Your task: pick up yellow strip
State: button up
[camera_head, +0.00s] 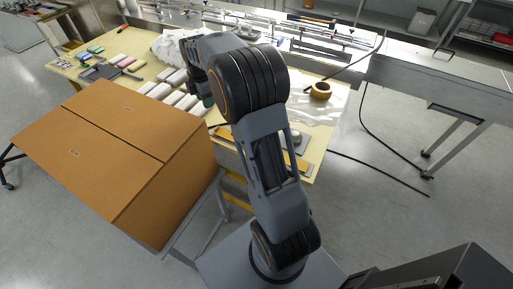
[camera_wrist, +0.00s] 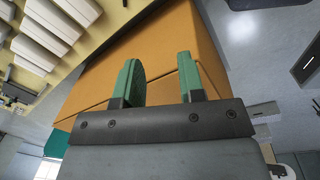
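An orange-yellow strip (camera_head: 224,132) lies near the front edge of the work table in the head view. The arm partly hides it, and another yellow-orange piece (camera_head: 300,163) shows on the other side of the arm. I cannot tell whether they are one strip. No yellow strip can be clearly made out in the wrist view. My gripper (camera_wrist: 160,80) has two green fingers set apart with nothing between them. It appears in front of the brown box in the wrist view. In the head view my arm hides most of the gripper.
A large brown box (camera_head: 110,150) stands at the front left, beside the table (camera_head: 330,120). Several white packs (camera_head: 172,80) lie in rows on the table. A tape roll (camera_head: 321,90) sits at the right. A steel machine (camera_head: 270,25) runs along the back; a dark cable (camera_head: 380,165) hangs to the floor.

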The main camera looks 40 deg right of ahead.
jog(key=w+d+f+n+g, duration=0.1)
jog(key=w+d+f+n, duration=0.3)
jog(key=f, duration=0.3)
jog(key=n, duration=0.1)
send_over(216, 131)
notch_tip(216, 131, down, 7)
jog(key=shift+s+d+f+p, duration=0.1)
jog(key=shift+d+f+p, duration=0.1)
jog(key=shift+p, duration=0.1)
jog(key=shift+f+p, duration=0.8)
jog(key=shift+f, duration=2.35)
jog(key=shift+c, duration=0.5)
grip_shut()
